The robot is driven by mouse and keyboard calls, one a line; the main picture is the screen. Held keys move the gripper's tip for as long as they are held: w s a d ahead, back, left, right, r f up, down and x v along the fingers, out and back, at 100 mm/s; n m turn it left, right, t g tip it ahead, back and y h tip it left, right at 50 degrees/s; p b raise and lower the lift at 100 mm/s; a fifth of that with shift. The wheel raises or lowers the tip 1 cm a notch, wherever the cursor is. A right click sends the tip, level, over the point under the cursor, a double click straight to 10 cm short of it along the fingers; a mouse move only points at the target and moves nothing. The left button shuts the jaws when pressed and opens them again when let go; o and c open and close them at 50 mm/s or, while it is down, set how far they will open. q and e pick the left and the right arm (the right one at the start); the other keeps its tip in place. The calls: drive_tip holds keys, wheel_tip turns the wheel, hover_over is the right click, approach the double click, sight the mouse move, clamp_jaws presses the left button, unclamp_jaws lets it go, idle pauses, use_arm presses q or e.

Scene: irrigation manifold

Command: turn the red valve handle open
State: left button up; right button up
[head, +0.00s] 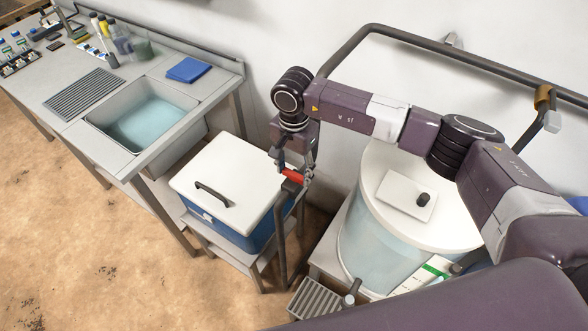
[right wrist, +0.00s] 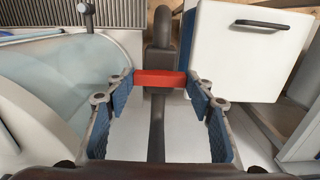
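The red valve handle (head: 293,176) is a short bar across the top of a dark upright pipe (head: 283,235), between the cooler and the tank. In the right wrist view, the handle (right wrist: 160,79) lies crosswise between the blue-padded fingertips. My right gripper (head: 293,172) reaches down onto it from above. Its fingers (right wrist: 160,82) stand well apart, one at each end of the bar, with no gap visible between the pads and the bar. The valve body under the handle is partly hidden. My left gripper is not in view.
A blue cooler with a white lid (head: 225,168) stands left of the pipe. A large clear tank with a white lid (head: 372,245) stands to the right. A sink bench (head: 60,105) is at the left. A dark rail (head: 440,46) runs along the wall behind my arm.

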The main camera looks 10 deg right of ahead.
drive_tip(key=shift+c, duration=1.4)
drive_tip(key=shift+f, duration=0.1)
drive_tip(key=m+b, duration=0.1)
drive_tip(key=b, duration=0.1)
drive_tip(key=shift+f+m+b, duration=0.2)
drive_tip(key=shift+m+b, duration=0.1)
drive_tip(key=shift+b, duration=0.05)
drive_tip(key=m+b, duration=0.9)
drive_tip(key=b, duration=0.2)
drive_tip(key=shift+m, duration=0.4)
drive_tip(key=m+b, duration=0.2)
drive_tip(key=m, duration=0.1)
drive_tip(key=shift+r+b, duration=0.1)
drive_tip(key=shift+b, duration=0.25)
use_arm(q)
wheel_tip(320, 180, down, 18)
drive_tip(key=b, duration=0.1)
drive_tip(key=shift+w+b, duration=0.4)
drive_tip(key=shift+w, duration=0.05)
use_arm(e)
drive_tip(key=shift+r+m, duration=0.1)
drive_tip(key=shift+m, duration=1.6)
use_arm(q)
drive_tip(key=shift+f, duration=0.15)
